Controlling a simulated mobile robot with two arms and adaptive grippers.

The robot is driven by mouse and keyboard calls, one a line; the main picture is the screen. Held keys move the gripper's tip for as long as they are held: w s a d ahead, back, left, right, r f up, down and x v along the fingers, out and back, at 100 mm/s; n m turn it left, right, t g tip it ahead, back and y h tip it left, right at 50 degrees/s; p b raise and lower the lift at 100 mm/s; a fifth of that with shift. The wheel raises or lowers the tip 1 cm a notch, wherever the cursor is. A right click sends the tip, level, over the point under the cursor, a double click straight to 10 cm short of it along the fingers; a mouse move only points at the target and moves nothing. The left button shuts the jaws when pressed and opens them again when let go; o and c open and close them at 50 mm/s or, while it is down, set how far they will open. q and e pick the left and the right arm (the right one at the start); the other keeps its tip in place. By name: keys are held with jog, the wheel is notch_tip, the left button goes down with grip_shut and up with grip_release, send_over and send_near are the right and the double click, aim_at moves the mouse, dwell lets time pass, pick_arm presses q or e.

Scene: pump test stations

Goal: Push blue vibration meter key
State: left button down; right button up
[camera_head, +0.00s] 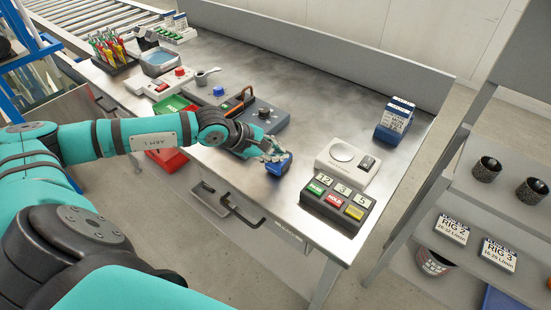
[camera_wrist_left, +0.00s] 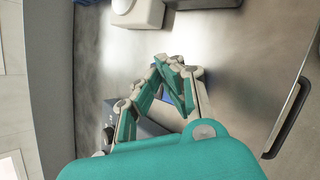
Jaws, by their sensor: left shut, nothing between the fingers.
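My left gripper (camera_head: 272,152) is over the front of the steel bench with its fingers shut and nothing between them. Its fingertips are close to a small blue and dark device (camera_head: 280,166), which looks like the vibration meter. In the left wrist view the shut fingers (camera_wrist_left: 178,88) lie over a dark housing (camera_wrist_left: 150,127), and a bit of blue shows between them. The fingers hide most of the device, so I cannot tell whether they touch the key. My right gripper is not in view.
A white device with a round plate (camera_head: 343,154) and a dark keypad box (camera_head: 337,205) stand to the right on the bench (camera_head: 310,115). A grey box with a dark knob (camera_head: 266,116) is behind the gripper. A drawer handle (camera_head: 243,213) juts from the bench front.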

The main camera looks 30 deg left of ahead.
pick_arm(q)
jog(key=shift+f, duration=0.15)
dwell(0.4)
jog(key=shift+r, duration=0.6)
notch_tip(320, 180, up, 6)
jog(key=shift+p, duration=0.9)
